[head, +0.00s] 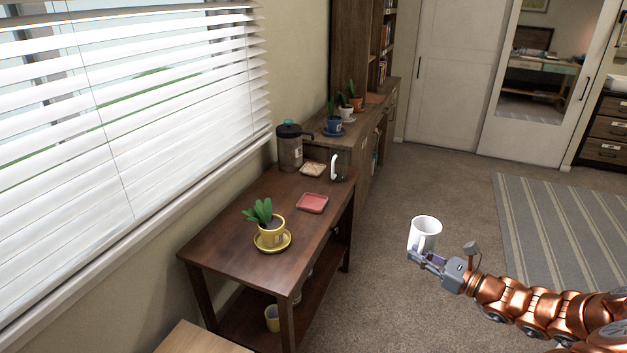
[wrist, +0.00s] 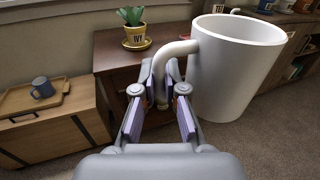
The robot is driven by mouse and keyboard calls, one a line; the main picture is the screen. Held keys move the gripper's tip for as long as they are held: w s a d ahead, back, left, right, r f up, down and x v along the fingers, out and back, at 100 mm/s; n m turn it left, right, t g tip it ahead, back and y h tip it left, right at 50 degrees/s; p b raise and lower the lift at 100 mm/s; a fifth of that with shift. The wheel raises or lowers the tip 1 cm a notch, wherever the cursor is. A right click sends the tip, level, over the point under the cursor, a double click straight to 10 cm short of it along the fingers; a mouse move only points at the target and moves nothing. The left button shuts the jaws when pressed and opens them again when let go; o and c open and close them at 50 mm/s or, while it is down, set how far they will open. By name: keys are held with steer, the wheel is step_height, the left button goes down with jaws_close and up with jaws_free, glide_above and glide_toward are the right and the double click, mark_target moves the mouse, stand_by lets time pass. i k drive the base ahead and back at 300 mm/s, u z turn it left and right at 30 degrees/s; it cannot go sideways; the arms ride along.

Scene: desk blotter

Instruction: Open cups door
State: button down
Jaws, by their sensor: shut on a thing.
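My gripper (head: 428,259) is shut on the handle of a white mug (head: 426,232) and holds it up in the air, above the carpet and to the right of the dark wooden table. In the wrist view the mug (wrist: 228,75) is large and close, with its handle between the fingers of my gripper (wrist: 160,92). No door marked for cups can be made out. A pale door (head: 455,75) with a dark upright handle stands shut at the back. A mirrored door (head: 543,70) is beside it.
Carpet is open around the striped rug (head: 560,225).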

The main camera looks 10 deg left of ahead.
mark_target(361, 158)
steer(key=u, duration=0.1)
steer(key=i, duration=1)
